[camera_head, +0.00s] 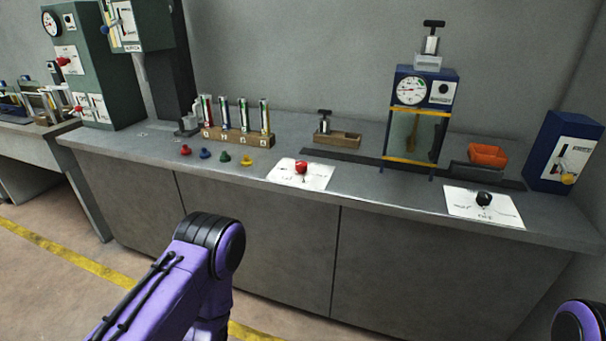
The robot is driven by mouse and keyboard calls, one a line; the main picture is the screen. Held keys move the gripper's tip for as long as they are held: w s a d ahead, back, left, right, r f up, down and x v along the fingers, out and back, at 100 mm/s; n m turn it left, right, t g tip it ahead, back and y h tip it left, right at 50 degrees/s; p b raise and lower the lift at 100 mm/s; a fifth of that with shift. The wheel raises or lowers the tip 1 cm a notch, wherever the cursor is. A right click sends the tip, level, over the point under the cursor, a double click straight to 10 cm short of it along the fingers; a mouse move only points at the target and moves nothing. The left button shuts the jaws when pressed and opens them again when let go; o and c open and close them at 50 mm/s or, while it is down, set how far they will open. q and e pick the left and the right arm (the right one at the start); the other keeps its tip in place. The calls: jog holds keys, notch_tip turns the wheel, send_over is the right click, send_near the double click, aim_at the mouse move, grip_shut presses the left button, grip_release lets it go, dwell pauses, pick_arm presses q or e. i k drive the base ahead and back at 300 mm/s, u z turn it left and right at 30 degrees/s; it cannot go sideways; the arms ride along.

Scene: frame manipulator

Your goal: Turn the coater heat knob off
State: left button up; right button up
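A red knob (301,167) sits on a white labelled plate (319,180) on the counter, left of the blue machine with a round gauge (427,92). A black knob (484,198) sits on another white labelled plate (503,215) to the right of that machine. The labels are too small to read, so I cannot tell which knob is the coater heat knob or how each is set. Purple links of my arms show at the bottom centre and bottom right corner. Neither gripper is in view.
Small coloured knobs (225,156) lie before a wooden rack of tubes (238,135). An orange tray (488,155) and a blue box with a yellow knob (561,152) stand at the right. A green cabinet (93,88) stands at the left. The counter's front strip is mostly clear.

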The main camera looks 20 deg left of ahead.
aim_at(301, 167)
jog(key=k, duration=0.55)
jog(key=u, duration=0.6)
jog(key=i, duration=1.15)
jog(key=z, duration=0.5)
